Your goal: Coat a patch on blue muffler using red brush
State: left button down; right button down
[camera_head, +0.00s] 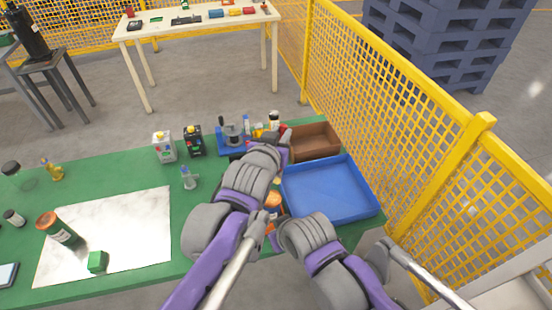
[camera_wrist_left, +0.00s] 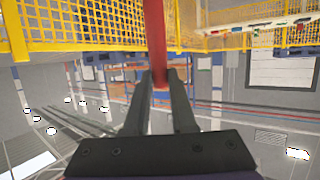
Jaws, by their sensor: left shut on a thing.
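My left gripper (camera_wrist_left: 160,76) is shut on a red bar-like handle, which I take for the red brush (camera_wrist_left: 155,38), in the left wrist view. The handle runs upward out of that picture, and its bristles do not show. In the head view my left arm reaches over the green table and mostly hides its gripper. A blue-based part with a grey cylinder (camera_head: 231,133), possibly the blue muffler, stands left of that arm's end. I cannot tell whether brush and part touch. My right arm shows at lower right in the head view, but its gripper does not.
A blue tray (camera_head: 364,192) and a brown bin (camera_head: 333,140) fill the table's right end. Small bottles and boxes (camera_head: 164,149) stand along the back. A yellow mesh fence (camera_head: 400,115) stands right.

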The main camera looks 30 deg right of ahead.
pick_arm(q)
jog(key=shift+w, duration=0.15)
pick_arm(e)
jog(key=shift+w, duration=0.15)
